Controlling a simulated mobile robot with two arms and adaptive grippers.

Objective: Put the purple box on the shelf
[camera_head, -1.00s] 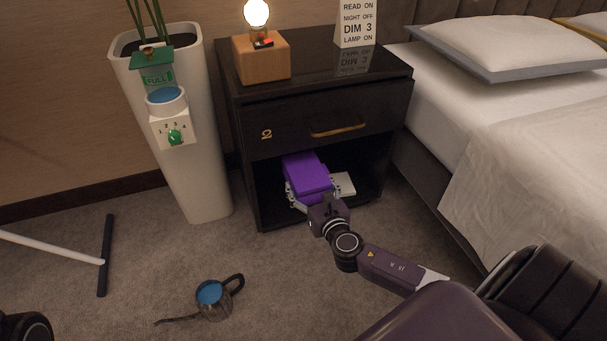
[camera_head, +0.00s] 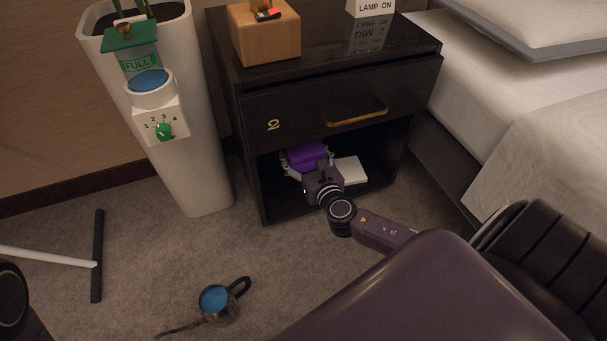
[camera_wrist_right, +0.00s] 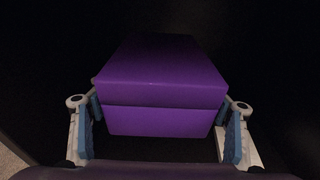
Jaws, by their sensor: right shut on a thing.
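The purple box (camera_head: 305,154) is inside the open lower shelf (camera_head: 290,205) of the black nightstand (camera_head: 290,112), under the drawer. My right gripper (camera_head: 308,165) reaches into that space and is shut on the box. In the right wrist view, the purple box (camera_wrist_right: 162,80) sits between the two fingers of my right gripper (camera_wrist_right: 160,125), one on each side. The dark space hides whether the box's underside touches the shelf. My left gripper is not in view.
A white flat item (camera_head: 350,170) lies on the shelf to the right of the gripper. The drawer front with its handle (camera_head: 357,112) is just above.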

